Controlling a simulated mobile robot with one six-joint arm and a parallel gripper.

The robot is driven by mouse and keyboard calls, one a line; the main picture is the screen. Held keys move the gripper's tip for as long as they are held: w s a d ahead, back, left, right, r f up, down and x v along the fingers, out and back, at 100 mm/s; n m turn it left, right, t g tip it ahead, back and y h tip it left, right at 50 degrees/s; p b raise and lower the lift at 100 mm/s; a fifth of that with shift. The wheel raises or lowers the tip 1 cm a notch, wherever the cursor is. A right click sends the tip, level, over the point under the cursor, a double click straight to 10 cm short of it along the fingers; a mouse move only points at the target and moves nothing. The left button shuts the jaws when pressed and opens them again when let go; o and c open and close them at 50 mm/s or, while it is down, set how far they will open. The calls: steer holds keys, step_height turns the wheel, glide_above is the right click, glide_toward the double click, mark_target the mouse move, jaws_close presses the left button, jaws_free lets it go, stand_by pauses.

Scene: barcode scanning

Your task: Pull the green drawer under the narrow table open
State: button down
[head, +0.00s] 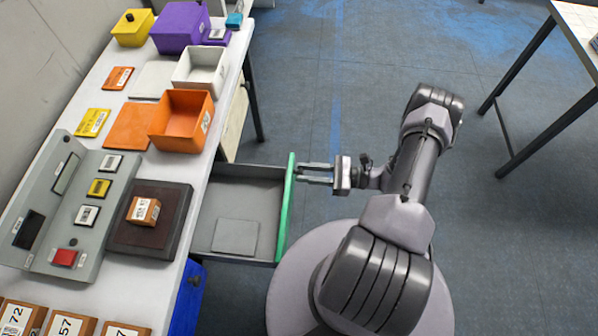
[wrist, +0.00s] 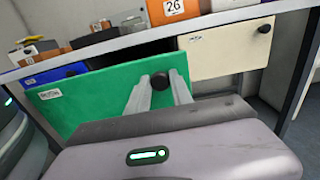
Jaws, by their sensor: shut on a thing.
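The green drawer (head: 289,207) stands pulled out from under the narrow table (head: 166,243). In the head view its grey inside shows, with a flat grey square piece (head: 235,237) lying on its floor. In the wrist view its green front (wrist: 100,95) carries a white label and a dark round knob (wrist: 159,81). My gripper (head: 301,174) is at the outer side of the green front, near its far end. In the wrist view my gripper's fingers (wrist: 160,88) are shut on the knob, one on each side of it.
A blue drawer (head: 187,300) and a cream drawer (head: 233,125) sit on either side under the table. Orange, white, purple and yellow boxes and a grey scanner station (head: 75,205) stand on top. Another table (head: 560,110) is at the right.

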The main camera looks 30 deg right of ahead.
steer(key=shift+s+d, duration=0.25)
steer(key=shift+d, duration=0.05)
steer(key=c, duration=1.1)
jaws_free()
steer(key=shift+c, duration=0.2)
steer(key=p+v, duration=0.1)
steer(key=v, duration=1.6)
steer(key=shift+d, duration=0.15)
steer(key=shift+s, duration=0.1)
